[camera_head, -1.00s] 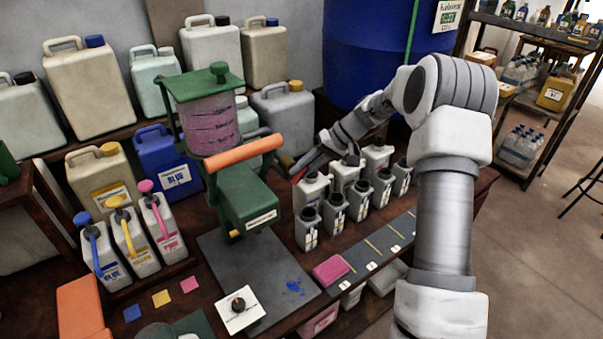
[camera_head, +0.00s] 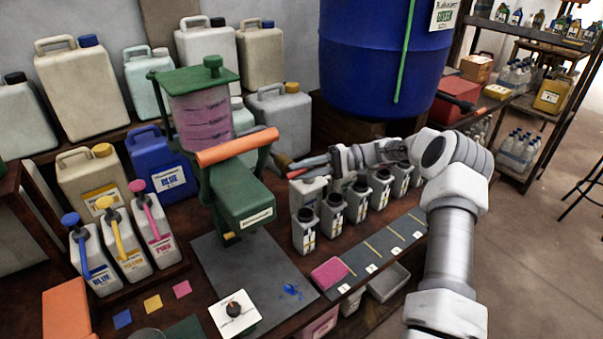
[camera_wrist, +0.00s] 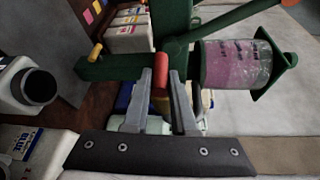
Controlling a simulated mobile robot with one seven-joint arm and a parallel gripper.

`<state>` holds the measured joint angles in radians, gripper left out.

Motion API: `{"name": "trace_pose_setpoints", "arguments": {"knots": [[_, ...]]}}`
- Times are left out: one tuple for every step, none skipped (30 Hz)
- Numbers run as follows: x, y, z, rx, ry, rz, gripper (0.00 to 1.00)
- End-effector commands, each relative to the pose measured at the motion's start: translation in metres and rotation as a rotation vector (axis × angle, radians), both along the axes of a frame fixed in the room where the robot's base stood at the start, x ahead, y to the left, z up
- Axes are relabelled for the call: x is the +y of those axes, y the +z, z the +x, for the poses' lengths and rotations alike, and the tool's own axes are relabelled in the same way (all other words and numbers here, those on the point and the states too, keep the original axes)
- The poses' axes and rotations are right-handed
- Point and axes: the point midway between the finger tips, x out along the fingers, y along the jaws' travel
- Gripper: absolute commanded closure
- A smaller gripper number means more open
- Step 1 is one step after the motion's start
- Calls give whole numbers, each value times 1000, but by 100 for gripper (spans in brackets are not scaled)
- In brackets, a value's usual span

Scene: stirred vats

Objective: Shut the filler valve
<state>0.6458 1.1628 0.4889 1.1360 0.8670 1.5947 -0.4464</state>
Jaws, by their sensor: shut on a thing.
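The filler is a green machine (camera_head: 240,195) with a clear tank of pinkish-purple stuff (camera_head: 203,120) and an orange-gripped lever (camera_head: 237,146). It lies sideways in the wrist view, its tank (camera_wrist: 228,63) at the right. A red handle (camera_wrist: 160,65) stands out from the green body there; I take it to be the filler valve. My gripper (camera_wrist: 162,80) is shut on this handle, one grey finger on each side. In the head view my gripper (camera_head: 285,165) reaches behind the filler from the right. The handle's join to the body is not clear.
Several white bottles (camera_head: 331,216) stand just in front of my forearm. Jugs (camera_head: 171,181) crowd the left and back. A large blue drum (camera_head: 385,60) stands behind. A grey mat (camera_head: 250,270) lies before the filler, with a white knob plate (camera_head: 235,313) at its front edge.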

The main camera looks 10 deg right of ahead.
Motion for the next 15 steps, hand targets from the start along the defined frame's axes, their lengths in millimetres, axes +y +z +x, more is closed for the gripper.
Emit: {"name": "trace_pose_setpoints", "arguments": {"knots": [[-1, -3, 0, 8, -2, 12, 100], [0, -3, 0, 11, -2, 19, 100], [0, -3, 0, 14, -1, 26, 100], [0, -2, 0, 17, -1, 31, 100], [0, -2, 0, 18, -1, 36, 100], [0, -2, 0, 20, -1, 40, 100], [0, -2, 0, 21, 0, 43, 100], [0, -2, 0, 22, -1, 45, 100], [0, -2, 0, 23, 0, 47, 100], [0, -2, 0, 23, 0, 47, 100], [0, -2, 0, 24, -1, 48, 100], [0, -2, 0, 24, -1, 48, 100], [0, -2, 0, 24, -1, 48, 100], [0, -2, 0, 24, -1, 48, 100], [0, -2, 0, 24, -1, 48, 100]]}}
